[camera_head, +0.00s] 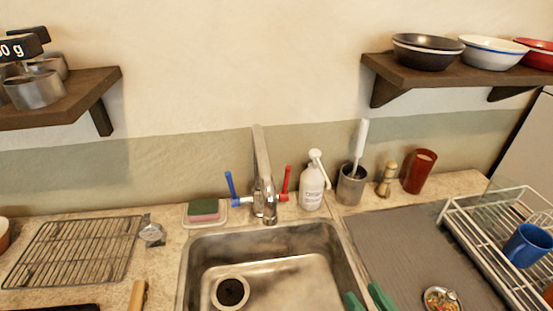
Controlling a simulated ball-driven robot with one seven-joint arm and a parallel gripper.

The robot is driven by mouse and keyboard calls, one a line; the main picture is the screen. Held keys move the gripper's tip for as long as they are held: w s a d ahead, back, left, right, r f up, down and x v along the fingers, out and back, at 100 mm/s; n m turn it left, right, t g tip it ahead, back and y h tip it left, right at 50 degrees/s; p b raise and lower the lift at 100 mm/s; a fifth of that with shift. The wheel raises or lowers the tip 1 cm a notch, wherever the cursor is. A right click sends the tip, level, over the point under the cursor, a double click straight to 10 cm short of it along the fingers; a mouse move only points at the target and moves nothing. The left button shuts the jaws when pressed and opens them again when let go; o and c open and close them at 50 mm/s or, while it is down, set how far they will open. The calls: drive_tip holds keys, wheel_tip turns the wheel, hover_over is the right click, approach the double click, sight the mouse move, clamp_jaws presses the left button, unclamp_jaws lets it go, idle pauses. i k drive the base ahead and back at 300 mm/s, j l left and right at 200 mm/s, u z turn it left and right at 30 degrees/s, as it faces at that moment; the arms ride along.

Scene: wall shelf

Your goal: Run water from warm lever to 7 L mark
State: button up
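The steel faucet (263,175) stands behind the sink, its spout pointing forward over the basin. A red lever (286,180) stands upright on its right side, and a blue lever (230,185) stands upright on its left. No water stream shows under the spout. The sink basin (310,265) looks empty, with a dark drain (231,291) at its lower left. No container with a litre mark can be made out. My gripper is not in view.
A soap bottle (312,187) stands close right of the red lever. A sponge (204,208) lies left of the faucet. A dish rack (500,240) with a blue mug (528,245) fills the right side. Shelves hang above.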

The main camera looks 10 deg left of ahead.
sight(283, 195)
drive_tip(key=i+j, duration=0.7)
